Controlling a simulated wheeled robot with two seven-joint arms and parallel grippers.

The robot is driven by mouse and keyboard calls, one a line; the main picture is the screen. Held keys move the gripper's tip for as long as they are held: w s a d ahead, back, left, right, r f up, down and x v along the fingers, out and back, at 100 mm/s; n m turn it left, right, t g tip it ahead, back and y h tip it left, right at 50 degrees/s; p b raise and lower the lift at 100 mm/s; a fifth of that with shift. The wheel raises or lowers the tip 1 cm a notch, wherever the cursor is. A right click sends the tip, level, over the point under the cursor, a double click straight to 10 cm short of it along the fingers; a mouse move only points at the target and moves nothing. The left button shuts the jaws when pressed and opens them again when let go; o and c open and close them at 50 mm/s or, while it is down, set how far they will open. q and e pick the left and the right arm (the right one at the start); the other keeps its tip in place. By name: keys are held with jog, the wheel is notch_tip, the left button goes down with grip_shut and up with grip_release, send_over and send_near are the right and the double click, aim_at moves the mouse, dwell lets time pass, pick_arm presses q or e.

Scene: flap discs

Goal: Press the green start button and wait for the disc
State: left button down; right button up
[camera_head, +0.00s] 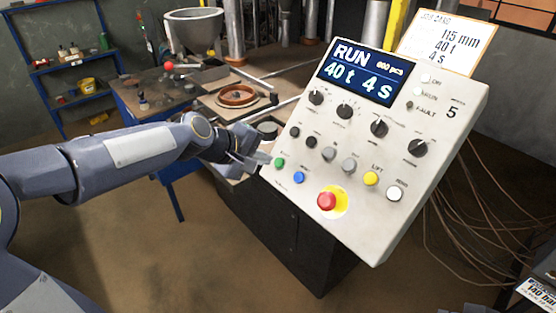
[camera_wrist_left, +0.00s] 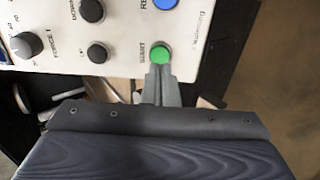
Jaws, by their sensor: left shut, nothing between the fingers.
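The green start button (camera_head: 279,162) is at the lower left of the tilted white control panel (camera_head: 300,190). My left gripper (camera_head: 264,160) is shut and empty, with its tips right at the green button. In the left wrist view the shut fingertips (camera_wrist_left: 160,70) overlap the lower edge of the green button (camera_wrist_left: 161,53). I cannot tell whether the button is pushed in. The panel's screen (camera_head: 356,75) reads RUN, 40 t and 4 s. A brown disc (camera_head: 237,95) lies in the round mould on the press bed behind the panel. My right gripper is not in view.
A blue button (camera_head: 299,177) sits right beside the green one, and a red emergency button (camera_head: 327,201) is lower on the panel. Several black knobs are above. A blue table (camera_head: 131,108) with parts and a grey hopper (camera_head: 193,28) stand behind. Loose cables hang at right.

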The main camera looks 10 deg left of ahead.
pick_arm(q)
jog(key=p+v, duration=0.1)
jog(key=v, duration=0.3)
jog(key=shift+s+a+r, duration=0.1)
jog(key=shift+s, duration=0.05)
dwell(0.4)
jog(key=s+a+f+m+g+y, duration=0.1)
jog(key=s+f+m, duration=0.3)
jog(key=s, duration=0.9)
jog(key=s+a+f+m+g+y, duration=0.1)
jog(key=s+a+f+m, duration=0.2)
jog(key=s, duration=1)
jog(key=shift+f+m, duration=0.5)
jog(key=shift+m, duration=0.4)
jog(key=shift+a, duration=0.15)
dwell(3.4)
